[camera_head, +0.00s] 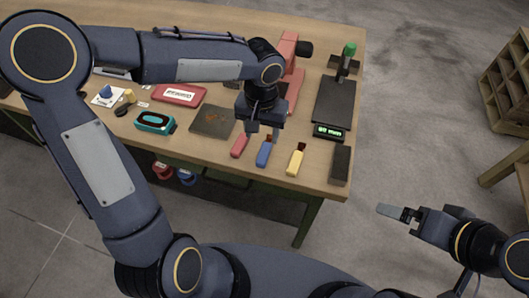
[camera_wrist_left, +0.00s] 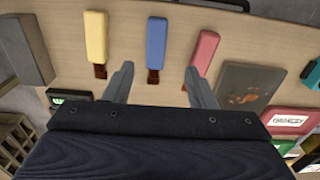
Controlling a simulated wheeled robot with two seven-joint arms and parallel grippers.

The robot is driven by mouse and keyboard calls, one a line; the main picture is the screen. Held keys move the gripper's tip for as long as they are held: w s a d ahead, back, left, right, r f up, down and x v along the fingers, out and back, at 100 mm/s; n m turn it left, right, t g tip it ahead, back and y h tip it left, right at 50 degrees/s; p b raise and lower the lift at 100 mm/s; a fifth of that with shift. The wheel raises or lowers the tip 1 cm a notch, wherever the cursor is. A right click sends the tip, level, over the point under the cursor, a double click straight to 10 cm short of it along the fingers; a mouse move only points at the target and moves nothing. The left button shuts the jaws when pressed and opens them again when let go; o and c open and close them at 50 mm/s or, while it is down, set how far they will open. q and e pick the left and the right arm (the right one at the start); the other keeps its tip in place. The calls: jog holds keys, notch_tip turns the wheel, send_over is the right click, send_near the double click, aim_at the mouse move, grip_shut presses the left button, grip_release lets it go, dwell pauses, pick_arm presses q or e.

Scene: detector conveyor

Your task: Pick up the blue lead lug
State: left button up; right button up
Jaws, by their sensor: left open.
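The blue lead lug (camera_head: 264,154) lies on the wooden table near its front edge, between a red lug (camera_head: 240,145) and a yellow lug (camera_head: 296,160). In the left wrist view the blue lug (camera_wrist_left: 156,45) shows between the spread fingers, its brown tip toward me. The red lug (camera_wrist_left: 203,50) is to its right and the yellow lug (camera_wrist_left: 96,38) to its left. My left gripper (camera_head: 264,131) is open and empty, above and just behind the blue lug. My right gripper (camera_head: 400,213) is off the table at lower right; its jaw state is unclear.
A worn dark plate (camera_head: 213,122) lies left of the lugs. A black device with a green display (camera_head: 329,131) and a dark block (camera_head: 341,165) stand to the right. A teal meter (camera_head: 155,121) and red case (camera_head: 179,95) are farther left. The table's front edge is close.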

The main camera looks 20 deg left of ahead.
aim_at(265, 150)
pick_arm(q)
jog(key=f, duration=0.7)
jog(key=shift+d+p, duration=0.3)
jog(key=shift+d, duration=0.05)
jog(key=c, duration=1.1)
jog(key=shift+w+r, duration=0.1)
